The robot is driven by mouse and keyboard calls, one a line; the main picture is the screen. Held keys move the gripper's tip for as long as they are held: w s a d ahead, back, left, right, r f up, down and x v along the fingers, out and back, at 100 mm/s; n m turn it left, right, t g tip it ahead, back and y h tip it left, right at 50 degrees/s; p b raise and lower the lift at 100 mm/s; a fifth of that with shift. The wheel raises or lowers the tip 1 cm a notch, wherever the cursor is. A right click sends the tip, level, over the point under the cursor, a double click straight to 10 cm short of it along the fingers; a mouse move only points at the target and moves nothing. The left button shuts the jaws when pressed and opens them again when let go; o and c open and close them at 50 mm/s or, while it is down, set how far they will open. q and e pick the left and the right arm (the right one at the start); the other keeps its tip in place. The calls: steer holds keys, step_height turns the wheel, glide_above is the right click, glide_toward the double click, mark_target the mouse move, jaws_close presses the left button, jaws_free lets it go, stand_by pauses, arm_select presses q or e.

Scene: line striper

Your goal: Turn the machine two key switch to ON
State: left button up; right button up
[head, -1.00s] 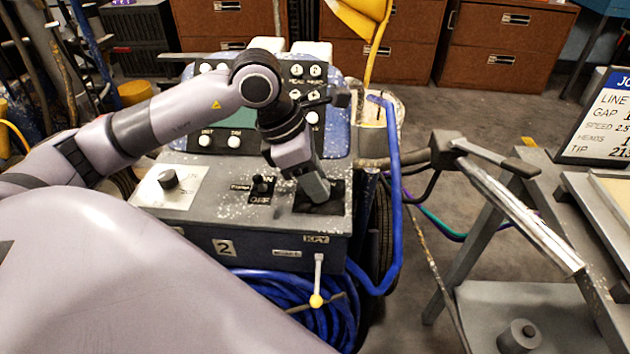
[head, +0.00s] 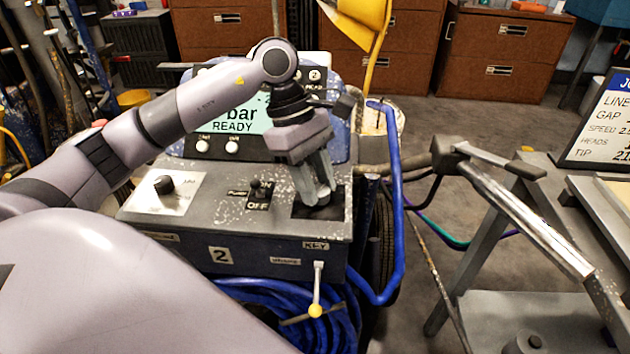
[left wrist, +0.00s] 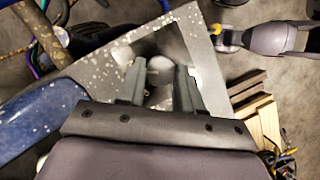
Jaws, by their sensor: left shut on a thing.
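Machine two is the grey control box (head: 160,237) with a "2" plate and a "KEY" label on its front. Its key switch sits on a black square plate (head: 340,206) at the right of the top panel, mostly hidden by my left gripper (head: 319,196). The left gripper reaches down onto it and is shut on the key switch. In the left wrist view both fingers stand on either side of the rounded switch knob (left wrist: 160,72). The display (head: 235,120) is lit and reads "bar" and "READY".
A dial (head: 164,184) and an ON/OFF toggle (head: 260,187) sit left of the key switch. A yellow-tipped lever (head: 316,290) hangs at the front. A blue hose frame (head: 394,200) and a metal handle bar (head: 520,215) stand to the right.

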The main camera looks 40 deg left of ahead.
arm_select(q)
steer(key=shift+m, duration=0.3)
steer(key=o, duration=1)
steer(key=shift+o, duration=0.2)
steer(key=p+v, duration=0.1)
steer(key=v, duration=0.6)
steer(key=shift+r, duration=0.1)
